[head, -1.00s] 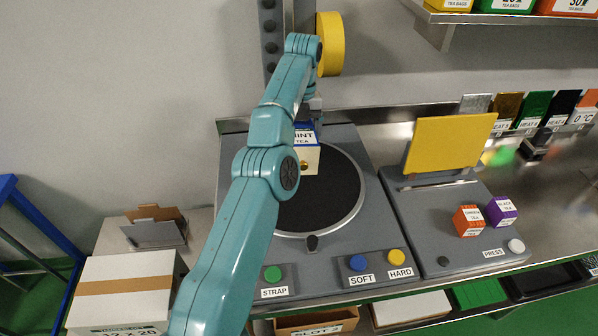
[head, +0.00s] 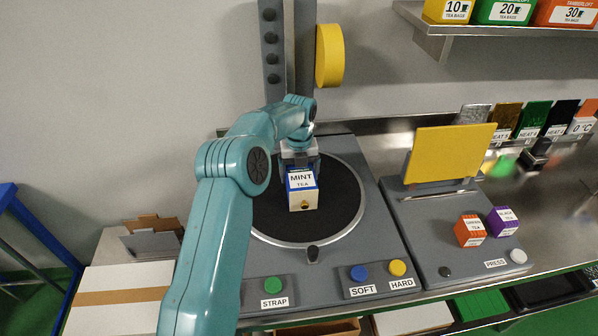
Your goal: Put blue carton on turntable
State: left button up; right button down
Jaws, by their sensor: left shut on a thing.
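The blue carton (head: 302,190), labelled MINT TEA with a white front and blue edges, is in my left gripper (head: 299,166). The gripper is shut on it from behind and above, and its fingertips are partly hidden. The carton appears over the middle of the dark round turntable (head: 340,197) with its pale rim. I cannot tell whether its base touches the disc. My right gripper is not in view.
A green STRAP button (head: 273,285), a blue SOFT button (head: 358,272) and a yellow HARD button (head: 397,267) lie in front. An orange carton (head: 469,230) and a purple carton (head: 503,221) stand on the press plate at right, before an upright yellow panel (head: 450,153).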

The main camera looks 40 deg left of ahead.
pick_arm(q)
jog(key=o, duration=1.1)
jog(key=shift+w+f, duration=0.2)
jog(key=shift+s+r, duration=0.3)
jog(key=shift+s, duration=0.05)
notch_tip(320, 180, up, 11)
jog(key=shift+w+f+p, duration=0.1)
jog(key=shift+w+p, duration=0.05)
jog(key=shift+p, duration=0.25)
jog(key=shift+w+r, duration=0.15)
jog(key=shift+r, duration=0.4)
jog(key=shift+s, duration=0.25)
